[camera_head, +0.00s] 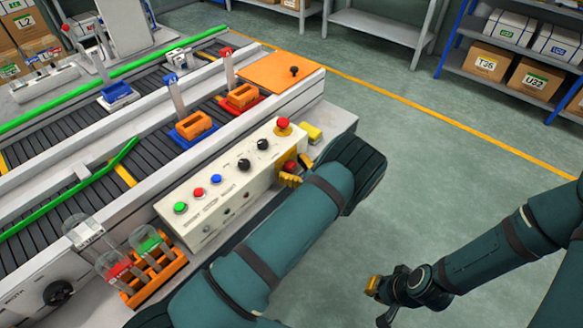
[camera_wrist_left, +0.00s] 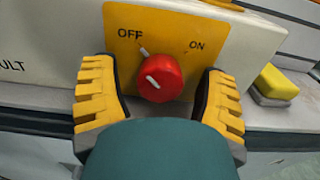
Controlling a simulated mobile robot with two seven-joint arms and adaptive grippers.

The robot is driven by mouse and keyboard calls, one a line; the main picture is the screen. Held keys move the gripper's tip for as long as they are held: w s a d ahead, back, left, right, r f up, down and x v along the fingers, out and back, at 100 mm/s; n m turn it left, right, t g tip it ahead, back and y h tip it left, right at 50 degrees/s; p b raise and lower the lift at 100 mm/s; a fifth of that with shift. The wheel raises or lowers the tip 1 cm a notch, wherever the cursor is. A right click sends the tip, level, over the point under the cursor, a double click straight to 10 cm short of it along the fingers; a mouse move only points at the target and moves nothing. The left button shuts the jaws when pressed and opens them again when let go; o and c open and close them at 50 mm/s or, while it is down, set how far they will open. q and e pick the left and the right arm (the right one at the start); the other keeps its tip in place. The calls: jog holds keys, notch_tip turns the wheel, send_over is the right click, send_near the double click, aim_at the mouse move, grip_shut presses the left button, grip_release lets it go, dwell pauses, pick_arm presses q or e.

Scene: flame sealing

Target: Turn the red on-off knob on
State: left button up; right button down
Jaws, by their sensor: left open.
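The red on-off knob (camera_wrist_left: 160,78) sits on a yellow plate (camera_wrist_left: 190,28) marked OFF on the left and ON on the right. The white line on the knob tilts up and left, toward OFF. My left gripper (camera_wrist_left: 158,98) is open, with one yellow finger on each side of the knob and gaps between. In the head view, the knob (camera_head: 290,166) shows at the right end of the control box (camera_head: 215,189), beside the yellow fingers of my left gripper (camera_head: 291,180). My right gripper (camera_head: 377,301) hangs low over the floor, away from the box; its opening is unclear.
The box carries a red mushroom button (camera_head: 283,125), black knobs (camera_head: 262,144) and coloured buttons (camera_head: 198,192). A yellow block (camera_head: 312,132) lies to its right, also in the wrist view (camera_wrist_left: 278,82). An orange rack (camera_head: 160,279) with tubes stands at the box's left end.

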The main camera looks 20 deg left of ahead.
pick_arm(q)
jog(key=c, duration=1.2)
jog(key=shift+c, duration=0.2)
jog(key=shift+m, duration=0.3)
jog(key=m, duration=0.3)
jog(key=shift+m, duration=1.6)
